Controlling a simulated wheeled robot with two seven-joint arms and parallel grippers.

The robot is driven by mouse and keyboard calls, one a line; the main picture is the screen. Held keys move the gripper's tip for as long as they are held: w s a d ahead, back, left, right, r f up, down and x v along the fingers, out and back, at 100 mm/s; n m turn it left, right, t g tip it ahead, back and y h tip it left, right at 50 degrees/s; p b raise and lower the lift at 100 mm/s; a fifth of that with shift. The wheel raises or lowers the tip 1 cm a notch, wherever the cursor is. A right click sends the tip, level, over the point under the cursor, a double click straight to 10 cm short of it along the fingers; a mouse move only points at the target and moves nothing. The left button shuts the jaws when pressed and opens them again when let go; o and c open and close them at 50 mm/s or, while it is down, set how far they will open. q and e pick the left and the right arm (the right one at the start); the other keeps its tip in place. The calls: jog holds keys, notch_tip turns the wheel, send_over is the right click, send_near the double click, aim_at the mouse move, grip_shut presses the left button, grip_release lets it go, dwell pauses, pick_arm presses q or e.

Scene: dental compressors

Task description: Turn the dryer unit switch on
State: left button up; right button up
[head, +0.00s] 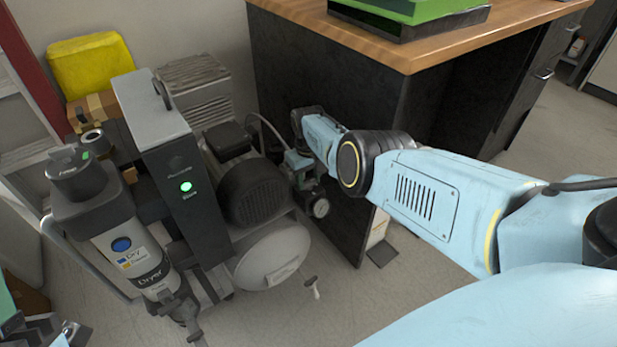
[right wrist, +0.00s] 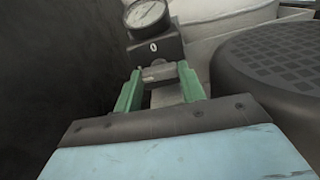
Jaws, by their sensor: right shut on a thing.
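The dryer unit (head: 125,245) is a grey-white cylinder with a black top, a blue round button and a "Dryer" label, at the left of the head view. My right gripper (head: 298,160) is beside the compressor, at the far side of its black motor. In the right wrist view its green fingers (right wrist: 160,88) are shut on a small grey switch part (right wrist: 160,72). This part sits below a dark box (right wrist: 153,48) marked "0", under a round gauge (right wrist: 147,15). The fingers partly hide the switch part.
A tall dark panel box (head: 165,150) with a lit green light stands next to the dryer. The black motor (head: 255,192) sits on a white tank (head: 272,255). A wooden-topped desk (head: 440,40) with dark sides stands behind my right arm. Floor in front is mostly clear.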

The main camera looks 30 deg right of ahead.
jog(key=shift+n, duration=0.6)
jog(key=o, duration=1)
